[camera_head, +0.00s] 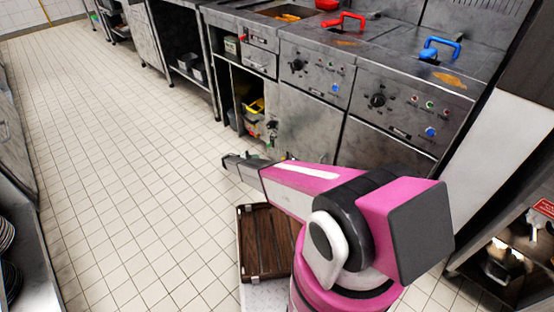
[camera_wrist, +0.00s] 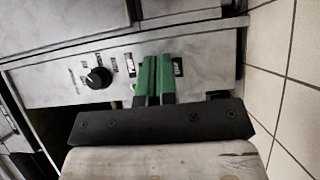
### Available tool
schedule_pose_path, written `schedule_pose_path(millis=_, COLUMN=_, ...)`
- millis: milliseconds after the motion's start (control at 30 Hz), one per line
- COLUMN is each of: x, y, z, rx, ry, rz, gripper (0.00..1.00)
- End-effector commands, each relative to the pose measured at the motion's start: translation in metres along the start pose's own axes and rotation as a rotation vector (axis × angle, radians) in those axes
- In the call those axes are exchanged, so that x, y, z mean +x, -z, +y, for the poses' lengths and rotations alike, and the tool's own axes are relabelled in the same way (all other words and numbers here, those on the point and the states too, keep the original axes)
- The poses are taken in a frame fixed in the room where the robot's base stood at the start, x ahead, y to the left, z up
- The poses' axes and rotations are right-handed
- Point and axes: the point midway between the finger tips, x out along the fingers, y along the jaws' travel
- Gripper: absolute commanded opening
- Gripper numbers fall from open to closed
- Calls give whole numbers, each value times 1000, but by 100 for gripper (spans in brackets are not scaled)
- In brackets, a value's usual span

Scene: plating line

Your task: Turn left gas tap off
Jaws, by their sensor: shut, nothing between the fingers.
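My gripper (camera_head: 230,160) reaches out to the left over the floor in the head view, in front of the appliance row. In the wrist view its two green fingers (camera_wrist: 157,76) are shut together, with nothing seen between them. They overlap a grey appliance panel (camera_wrist: 50,88); I cannot tell whether they touch it. A round black knob (camera_wrist: 98,78) with printed marks is on that panel, left of the fingers. A small green spot (camera_wrist: 134,87) shows beside the fingers, partly hidden. I cannot tell for certain which part is the left gas tap.
Fryers with a red-handled basket (camera_head: 345,20) and a blue-handled basket (camera_head: 440,48) stand at the right. Their fronts carry a left knob (camera_head: 297,65) and a right knob (camera_head: 377,100). A brown wooden tray (camera_head: 262,272) is beside my arm. The tiled floor (camera_head: 120,170) at left is clear.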

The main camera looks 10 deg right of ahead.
Motion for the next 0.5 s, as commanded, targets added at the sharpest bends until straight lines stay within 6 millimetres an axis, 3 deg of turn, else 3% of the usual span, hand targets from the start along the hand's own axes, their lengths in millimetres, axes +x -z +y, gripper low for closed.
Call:
schedule_pose_path(millis=267, x=5, y=0, z=0, rx=-1, ry=2, rz=-1, gripper=0)
schedule_pose_path(millis=500, x=38, y=-1, z=1, rx=-2, ry=1, rz=-2, gripper=0)
